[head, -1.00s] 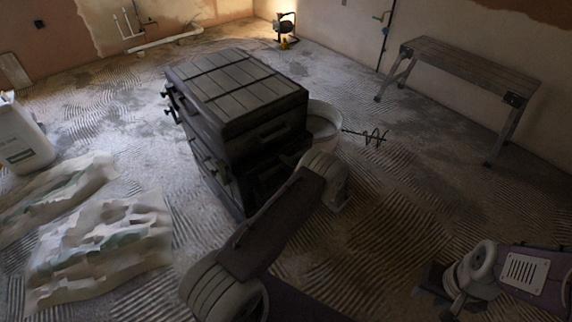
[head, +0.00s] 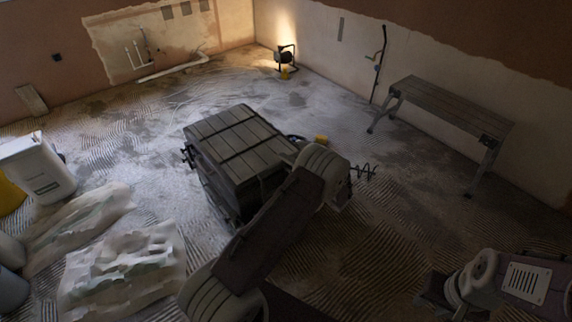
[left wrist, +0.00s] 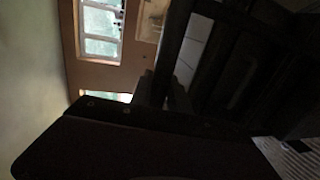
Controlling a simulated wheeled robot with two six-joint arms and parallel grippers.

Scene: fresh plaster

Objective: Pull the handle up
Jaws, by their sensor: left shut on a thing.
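A dark chest with a slatted top (head: 235,135) stands on the floor in the middle of the head view. My left arm reaches across its right side and hides part of its front. In the dim left wrist view, a dark bar, which looks like the handle (left wrist: 173,45), runs down between the fingers of my left gripper (left wrist: 166,92). The gripper is shut on it; the exact contact is hard to see. My right gripper (head: 437,290) is at the lower right of the head view, dark and away from the chest; its jaws are unclear.
A bench (head: 450,108) stands by the right wall. A work lamp (head: 286,58) stands at the back corner.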

